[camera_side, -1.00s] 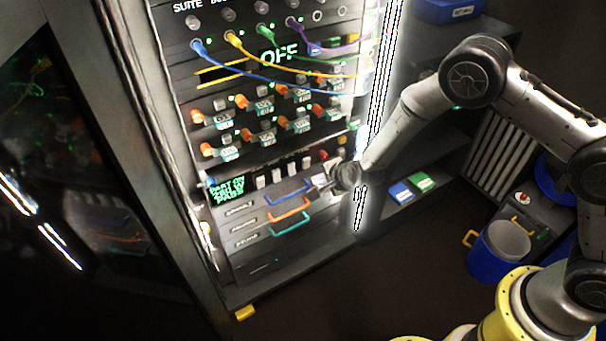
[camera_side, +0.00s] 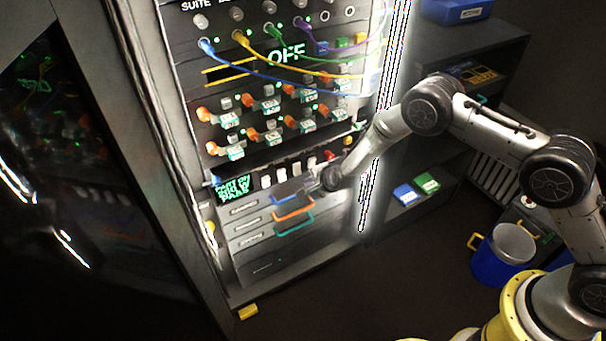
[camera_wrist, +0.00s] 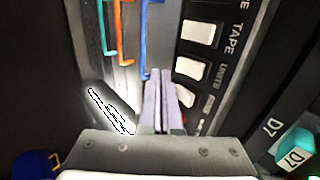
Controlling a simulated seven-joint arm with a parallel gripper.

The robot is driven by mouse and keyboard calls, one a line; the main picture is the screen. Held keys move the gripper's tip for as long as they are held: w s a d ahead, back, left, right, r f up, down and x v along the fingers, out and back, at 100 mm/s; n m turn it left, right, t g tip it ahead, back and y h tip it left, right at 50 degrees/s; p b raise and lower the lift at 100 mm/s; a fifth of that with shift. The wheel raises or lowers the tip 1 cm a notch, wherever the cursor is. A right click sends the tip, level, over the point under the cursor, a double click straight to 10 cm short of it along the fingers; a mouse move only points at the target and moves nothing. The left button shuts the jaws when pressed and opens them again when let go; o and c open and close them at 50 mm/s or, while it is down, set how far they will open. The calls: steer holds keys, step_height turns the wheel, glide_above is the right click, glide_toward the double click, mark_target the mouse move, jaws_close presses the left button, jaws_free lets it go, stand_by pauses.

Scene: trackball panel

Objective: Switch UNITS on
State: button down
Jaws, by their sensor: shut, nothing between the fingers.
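My gripper (camera_wrist: 159,74) is shut and empty, its two fingers together, pointing at the rack front. In the side view my gripper (camera_side: 303,188) is in front of the rack by the right end of the white rocker row. In the wrist view the UNITS label (camera_wrist: 222,76) appears to go with the middle white rocker (camera_wrist: 187,69), just right of the fingertips. Another white rocker (camera_wrist: 185,96) lies nearer my gripper, partly behind the fingers. The TAPE rocker (camera_wrist: 198,33) is farther up. I cannot tell contact or which way the UNITS rocker is tipped.
Drawer handles in blue (camera_wrist: 145,38), orange (camera_wrist: 123,28) and teal (camera_wrist: 103,28) project close left of my fingers. Orange knobs (camera_side: 229,121) and looping patch cables (camera_side: 262,76) are higher on the rack. A green-lettered screen (camera_side: 233,189) sits left of the rockers.

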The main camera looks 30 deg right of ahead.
mark_target(298, 171)
steer(key=shift+w+f, duration=0.1)
steer(key=shift+w, duration=1.8)
steer(key=shift+w, duration=0.15)
steer(key=shift+r, duration=0.8)
